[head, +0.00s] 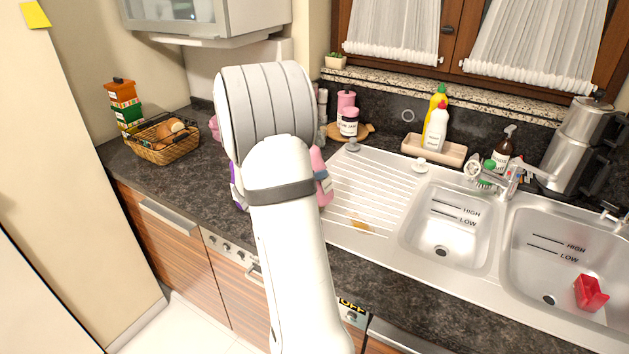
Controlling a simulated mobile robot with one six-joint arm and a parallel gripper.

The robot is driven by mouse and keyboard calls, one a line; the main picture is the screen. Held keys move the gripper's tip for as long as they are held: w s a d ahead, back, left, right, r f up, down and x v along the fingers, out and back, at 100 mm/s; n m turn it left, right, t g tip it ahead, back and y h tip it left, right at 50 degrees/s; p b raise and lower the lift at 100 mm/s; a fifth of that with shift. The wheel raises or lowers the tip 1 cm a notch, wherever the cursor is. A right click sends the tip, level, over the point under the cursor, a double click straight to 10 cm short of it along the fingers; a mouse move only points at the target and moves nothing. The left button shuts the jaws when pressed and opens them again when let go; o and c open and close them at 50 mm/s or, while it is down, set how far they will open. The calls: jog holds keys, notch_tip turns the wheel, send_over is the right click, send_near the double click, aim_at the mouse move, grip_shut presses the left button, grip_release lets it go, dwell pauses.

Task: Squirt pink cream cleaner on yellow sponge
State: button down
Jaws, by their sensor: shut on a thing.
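A pink bottle (321,177) with a pale label shows just right of my arm, partly covered by it, near the left edge of the drainboard. I cannot tell whether it stands on the counter or is held. My gripper is hidden behind my white arm. A small yellow-orange patch (360,223) lies on the ribbed drainboard (372,185); I cannot tell whether it is a stain or a thing. No clear yellow sponge shows. A purple and white thing (237,186) peeks out left of my arm, mostly hidden.
A wicker basket (163,149) and stacked canisters (125,102) stand at the counter's left. Two sink basins (445,237) lie right, a red container (590,293) in the far one. Yellow and white bottles (436,122), a soap pump (504,146) and a metal pot (577,143) line the back.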

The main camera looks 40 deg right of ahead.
jog(key=shift+w+f+b, duration=0.15)
jog(key=shift+w+b, duration=0.05)
jog(key=shift+b, duration=0.3)
jog(key=b, duration=0.1)
jog(key=w+m+b, duration=0.1)
jog(key=b, duration=0.1)
jog(key=shift+w+a+f+m+t, duration=0.25)
jog(key=shift+f+m+t, duration=0.05)
jog(key=shift+t, duration=0.1)
jog(key=shift+w+a+r+m+t+b, duration=0.2)
jog(key=shift+w+r+m+t+b, duration=0.15)
jog(key=shift+w+m+b, duration=0.55)
jog(key=shift+s+r+n, duration=0.1)
jog(key=shift+s+n, duration=0.05)
jog(key=shift+n, duration=0.15)
jog(key=shift+r+p, duration=1.25)
jog(key=shift+r, duration=0.75)
